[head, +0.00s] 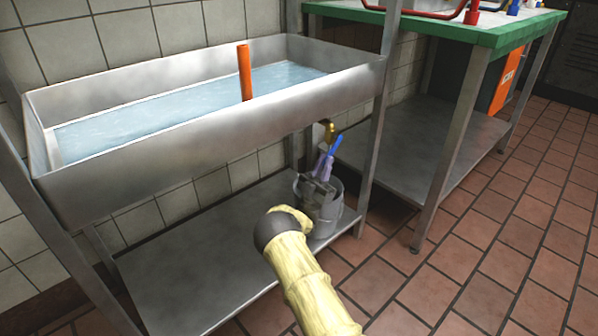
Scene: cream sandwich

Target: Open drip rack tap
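The drip rack is a steel trough (215,140) holding pale blue water, with an orange upright pipe (245,73) in it. A small brass tap (329,127) hangs under the trough's right end. A blue lever (335,146) slants down from beside the tap. My gripper (324,166) appears just below the blue lever, at the end of my arm, with its pale purplish fingers close to or touching it. The fingers are small in view, and I cannot tell whether they are open or shut on the lever.
A grey metal bucket (341,218) stands below the tap on the steel lower shelf (190,278), partly behind my gripper. A rack leg (373,150) is right of the tap. A green-edged table (497,38) stands further right. Tiled floor (480,280) is clear at the right.

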